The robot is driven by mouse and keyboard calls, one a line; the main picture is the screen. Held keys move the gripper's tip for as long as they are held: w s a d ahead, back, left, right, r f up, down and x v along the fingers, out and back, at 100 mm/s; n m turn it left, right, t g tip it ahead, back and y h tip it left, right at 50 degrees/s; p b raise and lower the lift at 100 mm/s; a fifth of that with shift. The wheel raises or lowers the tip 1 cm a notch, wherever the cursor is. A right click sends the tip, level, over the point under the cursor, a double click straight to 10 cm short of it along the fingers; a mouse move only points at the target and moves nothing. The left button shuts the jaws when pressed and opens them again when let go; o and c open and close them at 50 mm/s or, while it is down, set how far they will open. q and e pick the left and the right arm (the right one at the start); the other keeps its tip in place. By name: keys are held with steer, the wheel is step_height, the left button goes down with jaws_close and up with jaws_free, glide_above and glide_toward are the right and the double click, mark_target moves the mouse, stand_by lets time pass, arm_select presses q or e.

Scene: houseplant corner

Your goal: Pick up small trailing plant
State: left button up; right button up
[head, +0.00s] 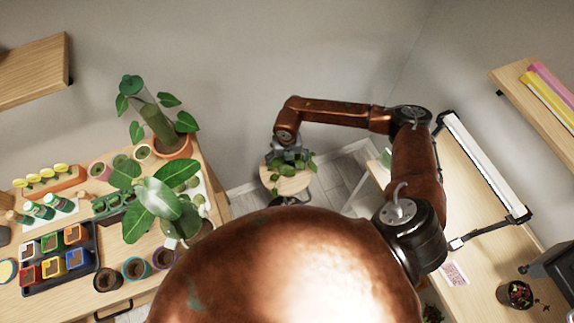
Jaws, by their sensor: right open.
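The small trailing plant (274,166) has green leaves that show on both sides of my right gripper. It appears to be on a small round wooden stool (291,187) near the back wall. My right gripper (289,157) is open and directly over the plant from this viewpoint. The gripper hides the middle of the plant and any pot. I cannot tell whether the fingers touch it. My left gripper is not in view.
A wooden bench (75,300) on the left holds potted plants and a dark tray (88,270) of colourful pots. A desk (480,270) on the right carries a long lamp (485,165) and a small dark pot (515,294). Floor (335,185) shows beside the stool.

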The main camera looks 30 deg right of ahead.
steer(key=c, duration=1.4)
